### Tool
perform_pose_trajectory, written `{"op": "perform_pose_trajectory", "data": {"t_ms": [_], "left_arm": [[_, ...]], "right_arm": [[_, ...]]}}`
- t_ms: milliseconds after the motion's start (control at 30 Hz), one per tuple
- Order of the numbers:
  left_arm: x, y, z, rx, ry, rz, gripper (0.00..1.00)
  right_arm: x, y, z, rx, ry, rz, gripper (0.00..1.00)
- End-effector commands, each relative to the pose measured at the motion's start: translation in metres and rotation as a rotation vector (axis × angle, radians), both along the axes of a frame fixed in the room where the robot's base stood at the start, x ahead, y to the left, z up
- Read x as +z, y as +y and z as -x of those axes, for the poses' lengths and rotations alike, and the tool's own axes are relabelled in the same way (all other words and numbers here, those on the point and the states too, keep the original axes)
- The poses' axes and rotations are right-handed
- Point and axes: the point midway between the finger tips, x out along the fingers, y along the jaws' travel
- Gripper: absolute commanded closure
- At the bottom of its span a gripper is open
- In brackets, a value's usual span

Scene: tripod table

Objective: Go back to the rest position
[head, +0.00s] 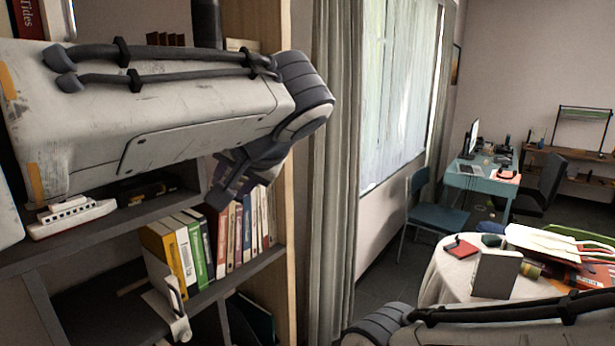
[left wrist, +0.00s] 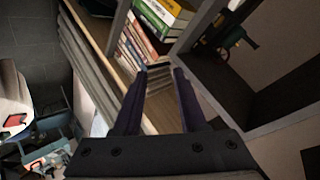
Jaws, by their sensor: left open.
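My left gripper (head: 228,188) hangs at the end of my raised left arm, in front of the bookshelf in the head view. Part of it is hidden behind the arm. In the left wrist view my left gripper (left wrist: 159,70) is open, its two dark fingers apart with nothing between them. The fingers point toward a row of books (left wrist: 150,45) on the shelf. My right arm crosses the lower right of the head view; its gripper does not show.
The bookshelf (head: 289,270) stands close on the left, holding books (head: 190,250) and a model ship (head: 70,216). A curtain (head: 335,150) hangs beside it. A round table (head: 440,277) with a clutter of items stands at right. A blue chair (head: 438,215) and desk (head: 480,178) are farther back.

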Motion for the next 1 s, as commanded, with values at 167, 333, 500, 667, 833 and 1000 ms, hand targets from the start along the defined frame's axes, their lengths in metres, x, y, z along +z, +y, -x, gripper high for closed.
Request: {"op": "perform_pose_trajectory", "data": {"t_ms": [167, 333, 500, 667, 833, 1000], "left_arm": [[-0.119, -0.038, 0.061, -0.234, 0.344, 0.088, 0.59], [-0.210, -0.062, 0.143, -0.397, 0.616, 0.223, 0.59], [-0.265, -0.071, 0.212, -0.472, 0.780, 0.351, 0.59], [-0.284, -0.073, 0.240, -0.490, 0.833, 0.411, 0.59], [-0.286, -0.073, 0.243, -0.493, 0.840, 0.418, 0.59], [-0.286, -0.073, 0.243, -0.491, 0.840, 0.418, 0.59]], "right_arm": [[0.000, 0.000, 0.000, 0.000, 0.000, 0.000, 0.33], [0.000, 0.000, 0.000, 0.000, 0.000, 0.000, 0.33], [0.000, 0.000, 0.000, 0.000, 0.000, 0.000, 0.33], [0.000, 0.000, 0.000, 0.000, 0.000, 0.000, 0.33], [0.000, 0.000, 0.000, 0.000, 0.000, 0.000, 0.33], [0.000, 0.000, 0.000, 0.000, 0.000, 0.000, 0.33]]}}
